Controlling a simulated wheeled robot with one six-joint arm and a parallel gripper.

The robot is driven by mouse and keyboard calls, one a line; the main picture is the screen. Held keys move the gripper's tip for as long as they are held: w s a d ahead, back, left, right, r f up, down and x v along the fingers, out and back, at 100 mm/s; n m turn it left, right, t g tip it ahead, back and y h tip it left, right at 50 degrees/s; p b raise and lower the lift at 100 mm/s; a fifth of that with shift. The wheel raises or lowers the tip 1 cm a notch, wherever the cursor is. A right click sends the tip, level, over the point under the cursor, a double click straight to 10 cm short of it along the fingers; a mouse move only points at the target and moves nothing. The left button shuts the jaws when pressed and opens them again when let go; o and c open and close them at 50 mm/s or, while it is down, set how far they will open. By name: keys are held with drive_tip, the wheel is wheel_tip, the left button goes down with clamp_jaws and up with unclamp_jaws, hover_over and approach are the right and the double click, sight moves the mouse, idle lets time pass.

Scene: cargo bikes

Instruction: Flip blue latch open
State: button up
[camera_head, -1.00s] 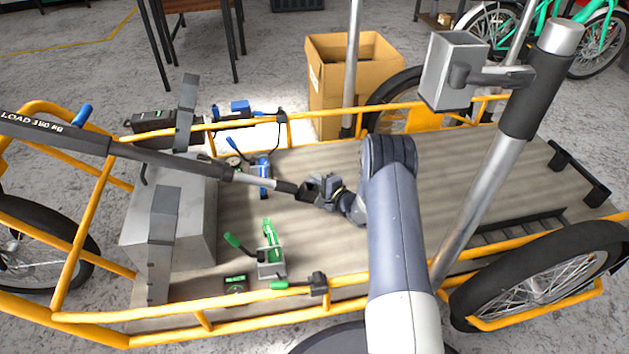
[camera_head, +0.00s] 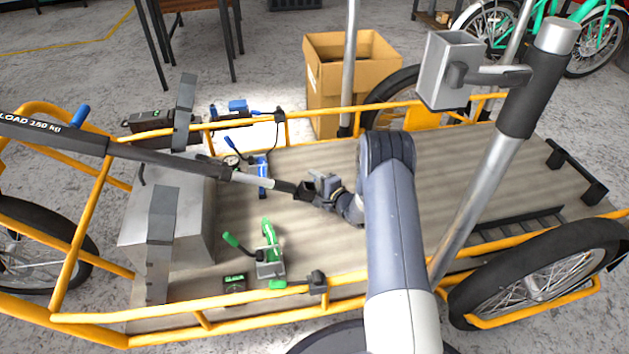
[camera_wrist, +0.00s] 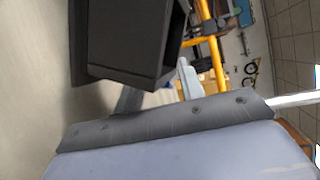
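The blue latch (camera_head: 263,178) stands on the cargo bed in the head view, with a blue lever (camera_head: 232,142) sticking up to its left. A dark and grey pole (camera_head: 265,182) crosses the view and covers part of the latch. My gripper (camera_head: 304,189) is to the right of the latch, apart from it, where the pole's end appears. The gripper is small and partly hidden, so its finger opening and any contact with the pole cannot be told. The wrist view shows a dark boxy part close up; the latch does not show there.
A green latch (camera_head: 270,257) stands on the bed nearer the front rail. A grey metal box (camera_head: 190,215) is at the left. Yellow rails (camera_head: 225,328) edge the bed (camera_head: 340,250). A cardboard box (camera_head: 330,75) stands behind; a grey post (camera_head: 485,190) rises at the right.

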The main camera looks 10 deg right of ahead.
drive_tip(key=p+v, duration=0.3)
drive_tip(key=v, duration=0.7)
drive_tip(key=shift+s+r, duration=0.1)
drive_tip(key=shift+s, duration=0.05)
drive_tip(key=b+x, duration=0.4)
drive_tip(key=x, duration=0.7)
drive_tip(key=shift+n+y+p, duration=0.3)
drive_tip(key=shift+n, duration=0.1)
drive_tip(key=shift+a+r+n+y, duration=0.15)
drive_tip(key=shift+n+y, duration=0.45)
drive_tip(key=shift+y, duration=0.3)
drive_tip(key=shift+m+h, duration=0.3)
drive_tip(key=shift+h, duration=0.2)
